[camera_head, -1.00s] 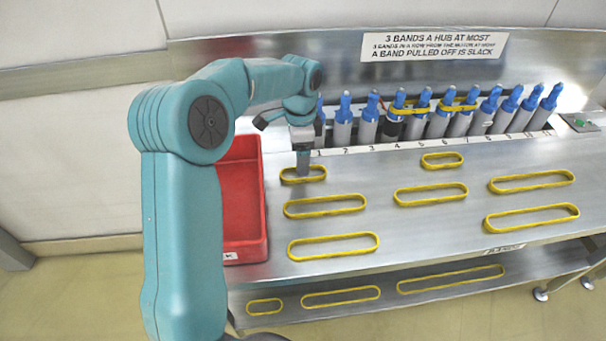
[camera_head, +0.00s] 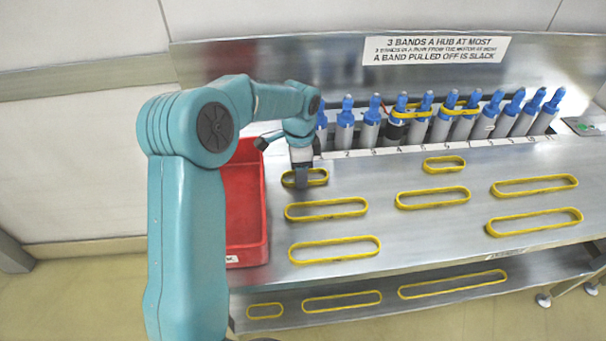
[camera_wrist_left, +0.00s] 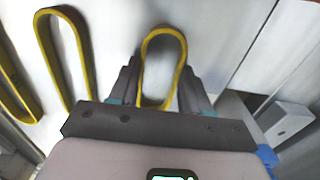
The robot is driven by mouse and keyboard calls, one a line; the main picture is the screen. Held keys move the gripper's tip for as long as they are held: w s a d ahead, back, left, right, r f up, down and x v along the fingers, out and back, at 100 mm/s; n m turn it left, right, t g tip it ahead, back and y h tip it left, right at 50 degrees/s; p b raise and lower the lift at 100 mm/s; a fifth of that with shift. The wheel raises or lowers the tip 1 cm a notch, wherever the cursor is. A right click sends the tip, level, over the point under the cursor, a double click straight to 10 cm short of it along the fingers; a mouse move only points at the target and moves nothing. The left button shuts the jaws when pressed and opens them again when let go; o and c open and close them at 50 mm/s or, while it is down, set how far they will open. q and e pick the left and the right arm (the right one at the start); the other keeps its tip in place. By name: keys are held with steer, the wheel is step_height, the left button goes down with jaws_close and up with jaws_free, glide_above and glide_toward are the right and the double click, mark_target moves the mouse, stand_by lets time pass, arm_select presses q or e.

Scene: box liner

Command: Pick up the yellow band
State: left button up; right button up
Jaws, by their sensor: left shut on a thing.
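A small yellow band (camera_head: 325,178) lies at the left end of the steel bench, near the red bin. My left gripper (camera_head: 302,182) is down at this band and shut on it, its fingers covering part of the loop. In the left wrist view the band (camera_wrist_left: 163,29) is a long loop whose near end sits between the two fingers (camera_wrist_left: 157,95). I cannot tell whether it is clear of the bench. Other yellow bands lie on the bench, among them a longer one (camera_head: 327,217) just in front. My right gripper is not in view.
A red bin (camera_head: 245,257) stands left of the bands, under my left arm. A row of grey hubs with blue tips (camera_head: 345,125) stands behind, some with yellow bands around them. A lower shelf (camera_head: 390,305) holds more bands. The bench between the bands is bare.

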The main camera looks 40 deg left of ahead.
arm_select(q)
steer(key=shift+r, duration=0.1)
step_height(320, 180, up, 20)
steer(key=p, duration=0.3)
steer(key=shift+p, duration=0.35)
